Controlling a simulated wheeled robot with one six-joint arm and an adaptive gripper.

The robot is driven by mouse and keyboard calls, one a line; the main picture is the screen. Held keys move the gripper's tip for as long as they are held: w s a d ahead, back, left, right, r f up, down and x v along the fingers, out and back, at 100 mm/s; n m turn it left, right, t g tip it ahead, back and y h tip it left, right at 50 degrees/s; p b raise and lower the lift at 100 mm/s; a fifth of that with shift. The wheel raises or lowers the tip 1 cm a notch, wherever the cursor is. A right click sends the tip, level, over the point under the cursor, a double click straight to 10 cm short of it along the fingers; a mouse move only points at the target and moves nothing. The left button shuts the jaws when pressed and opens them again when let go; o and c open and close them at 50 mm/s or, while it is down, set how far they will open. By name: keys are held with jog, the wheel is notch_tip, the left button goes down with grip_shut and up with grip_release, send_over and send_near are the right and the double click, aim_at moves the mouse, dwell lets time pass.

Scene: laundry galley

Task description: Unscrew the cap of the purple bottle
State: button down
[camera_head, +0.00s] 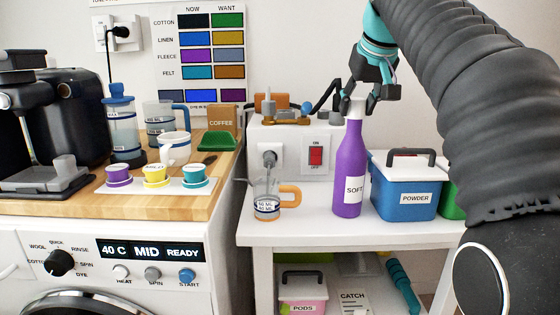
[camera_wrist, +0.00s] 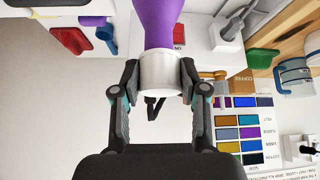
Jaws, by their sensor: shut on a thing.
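The purple bottle (camera_head: 349,165), labelled SOFT, stands upright on the white table. Its white cap (camera_head: 357,107) is on top of the neck. My gripper (camera_head: 364,100) comes from above and is shut on the cap. In the wrist view the white cap (camera_wrist: 160,73) sits between the two dark fingers of my gripper (camera_wrist: 160,88), with the purple bottle (camera_wrist: 160,22) beyond it. The bottle's base is hidden in the wrist view.
A blue POWDER box (camera_head: 405,185) stands right of the bottle, close by. A measuring cup (camera_head: 267,205) with an orange handle stands to the left on the white table (camera_head: 310,229). A panel with a red switch (camera_head: 316,156) is behind. The table front is clear.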

aim_at(359, 99)
jog(key=shift+r, duration=0.1)
jog(key=shift+r, duration=0.9)
dwell(0.7)
jog(key=shift+r, duration=1.95)
